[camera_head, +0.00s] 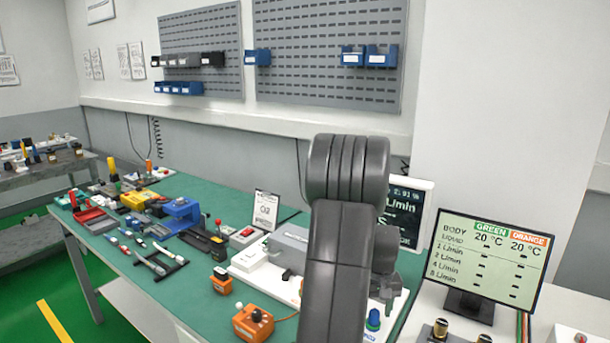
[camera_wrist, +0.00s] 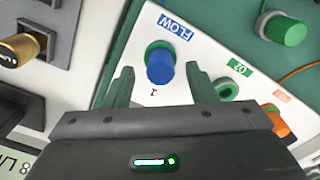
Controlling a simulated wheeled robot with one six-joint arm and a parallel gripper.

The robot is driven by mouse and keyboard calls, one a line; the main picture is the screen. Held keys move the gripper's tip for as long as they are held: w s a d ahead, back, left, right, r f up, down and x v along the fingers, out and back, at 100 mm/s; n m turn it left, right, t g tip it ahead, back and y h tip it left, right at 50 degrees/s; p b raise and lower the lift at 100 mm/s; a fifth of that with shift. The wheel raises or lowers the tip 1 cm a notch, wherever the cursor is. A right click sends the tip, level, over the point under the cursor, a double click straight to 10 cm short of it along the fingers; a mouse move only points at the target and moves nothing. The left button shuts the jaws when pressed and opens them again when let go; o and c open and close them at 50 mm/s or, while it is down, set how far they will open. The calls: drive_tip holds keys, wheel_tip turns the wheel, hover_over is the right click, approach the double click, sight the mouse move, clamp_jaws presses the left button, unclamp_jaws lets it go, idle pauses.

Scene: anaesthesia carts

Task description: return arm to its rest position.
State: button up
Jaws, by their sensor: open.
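My arm (camera_head: 340,230) rises in the right half of the head view, in front of the workbench. My gripper (camera_wrist: 161,85) shows in the wrist view, open, with its two fingers apart and nothing held. A blue knob (camera_wrist: 160,64) on a white panel (camera_wrist: 118,52) labelled FLOW appears between and just beyond the fingertips. I cannot tell how far the fingers are from it. The blue knob also shows in the head view (camera_head: 373,318), right of my arm. The arm hides part of the panel, and the gripper is not clear in the head view.
The green bench (camera_head: 190,270) holds tools, an orange box (camera_head: 252,322) and a blue vise (camera_head: 181,212). A monitor (camera_head: 488,258) stands at the right. A green port (camera_wrist: 228,89) and an orange fitting (camera_wrist: 275,118) are beside the knob. A pegboard (camera_head: 330,50) hangs behind.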

wheel_tip(320, 180, up, 7)
drive_tip(key=p, duration=0.4)
drive_tip(key=shift+s, duration=0.1)
drive_tip(key=s+a+b, duration=0.3)
drive_tip(key=s+b, duration=0.2)
drive_tip(key=shift+a, duration=0.4)
drive_tip(key=shift+r, duration=0.1)
